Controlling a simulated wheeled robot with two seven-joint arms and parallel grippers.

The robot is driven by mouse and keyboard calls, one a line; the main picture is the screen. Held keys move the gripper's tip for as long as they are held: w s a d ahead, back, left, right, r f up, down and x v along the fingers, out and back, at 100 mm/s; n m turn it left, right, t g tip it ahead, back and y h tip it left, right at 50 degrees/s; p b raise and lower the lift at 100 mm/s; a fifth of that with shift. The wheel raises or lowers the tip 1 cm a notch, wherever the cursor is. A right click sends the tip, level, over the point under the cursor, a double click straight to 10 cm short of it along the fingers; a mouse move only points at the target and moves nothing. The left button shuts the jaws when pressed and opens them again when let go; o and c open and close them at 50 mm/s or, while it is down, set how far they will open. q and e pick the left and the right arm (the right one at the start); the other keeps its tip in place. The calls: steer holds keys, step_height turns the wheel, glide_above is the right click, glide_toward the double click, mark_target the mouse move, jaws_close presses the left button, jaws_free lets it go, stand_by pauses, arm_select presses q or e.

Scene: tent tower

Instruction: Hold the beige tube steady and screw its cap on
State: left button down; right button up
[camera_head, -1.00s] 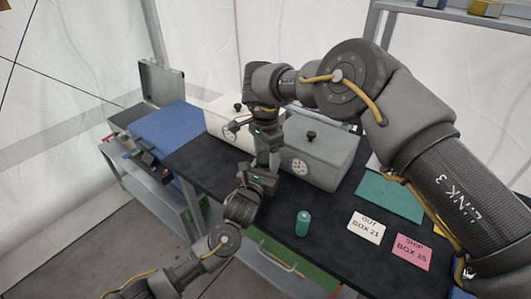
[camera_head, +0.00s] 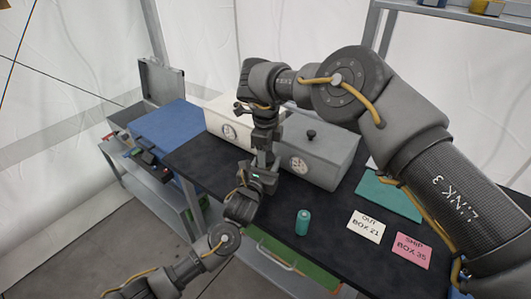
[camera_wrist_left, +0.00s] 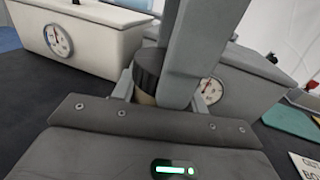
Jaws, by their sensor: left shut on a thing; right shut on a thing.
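The beige tube (camera_wrist_left: 142,97) stands about upright in the left wrist view, mostly hidden by gripper parts. Its dark grey ribbed cap (camera_wrist_left: 149,68) sits over its top; I cannot tell how tightly. My left gripper (camera_head: 268,166) is shut on the tube, with its fingers (camera_wrist_left: 150,100) low around it. My right gripper (camera_head: 266,140) comes down from above and is shut on the cap; a grey part of it (camera_wrist_left: 195,50) stands in front of the cap's right side. In the head view the grippers hide the tube and cap.
A white box (camera_head: 228,117) and a grey box (camera_head: 318,152), both with dials, stand behind the grippers. A green cylinder (camera_head: 303,223) stands on the black table (camera_head: 325,240). A teal mat (camera_head: 388,195), OUT card (camera_head: 366,226) and SHIP card (camera_head: 411,250) lie to the right.

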steer(key=o, duration=1.1)
steer(key=shift+c, duration=0.2)
steer(key=shift+s, duration=0.1)
steer(key=shift+a, duration=0.15)
steer(key=shift+s, duration=0.1)
steer(key=shift+r, duration=2.3)
steer(key=shift+c, duration=0.3)
